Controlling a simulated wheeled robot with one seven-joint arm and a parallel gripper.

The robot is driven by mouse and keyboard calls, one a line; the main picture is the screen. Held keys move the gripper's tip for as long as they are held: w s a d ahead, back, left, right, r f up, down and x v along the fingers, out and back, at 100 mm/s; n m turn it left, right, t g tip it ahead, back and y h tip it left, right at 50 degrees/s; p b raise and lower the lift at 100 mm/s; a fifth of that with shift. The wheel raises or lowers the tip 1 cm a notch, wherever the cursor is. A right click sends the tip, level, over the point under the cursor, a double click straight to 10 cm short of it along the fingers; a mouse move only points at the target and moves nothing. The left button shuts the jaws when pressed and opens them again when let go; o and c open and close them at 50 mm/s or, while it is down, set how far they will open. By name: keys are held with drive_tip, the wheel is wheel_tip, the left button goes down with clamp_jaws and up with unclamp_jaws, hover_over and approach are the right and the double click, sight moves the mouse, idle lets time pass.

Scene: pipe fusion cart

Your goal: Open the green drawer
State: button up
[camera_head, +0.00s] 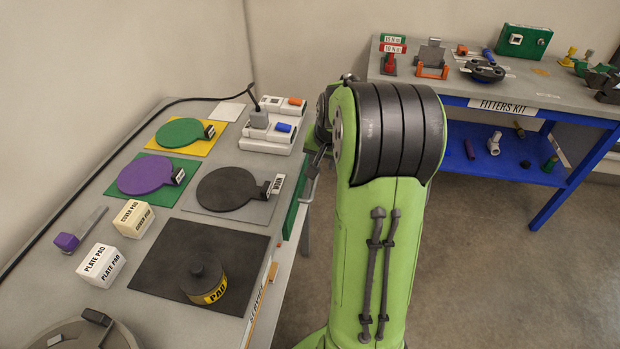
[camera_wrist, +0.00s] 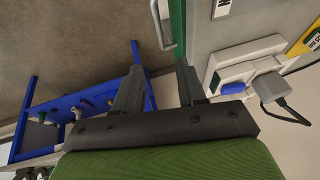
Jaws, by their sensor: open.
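The green drawer (camera_head: 296,205) is set in the cart's right side, and I see its front at a steep angle. In the wrist view, the drawer front (camera_wrist: 178,28) is a narrow green strip at the top. Its grey bar handle (camera_wrist: 157,24) stands off that front, with its near end just beyond my fingertips. My gripper (camera_wrist: 160,66) is open, its two dark fingers apart and nothing seen between them. The handle's near end lines up with the gap. In the head view my arm hides most of the gripper; I cannot tell there whether it touches the handle.
The cart top (camera_head: 226,133) holds coloured round plates, pad boxes (camera_head: 101,266), a dark mat (camera_head: 165,262) and a white plug unit (camera_head: 268,134). A blue-framed bench (camera_head: 555,95) stands at the back right. The floor (camera_head: 490,260) right of my arm is clear.

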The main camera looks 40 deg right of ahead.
sight(314, 184)
drive_tip(key=b+x, duration=0.4)
drive_tip(key=x, duration=1.1)
drive_tip(key=shift+a, duration=0.1)
clamp_jaws()
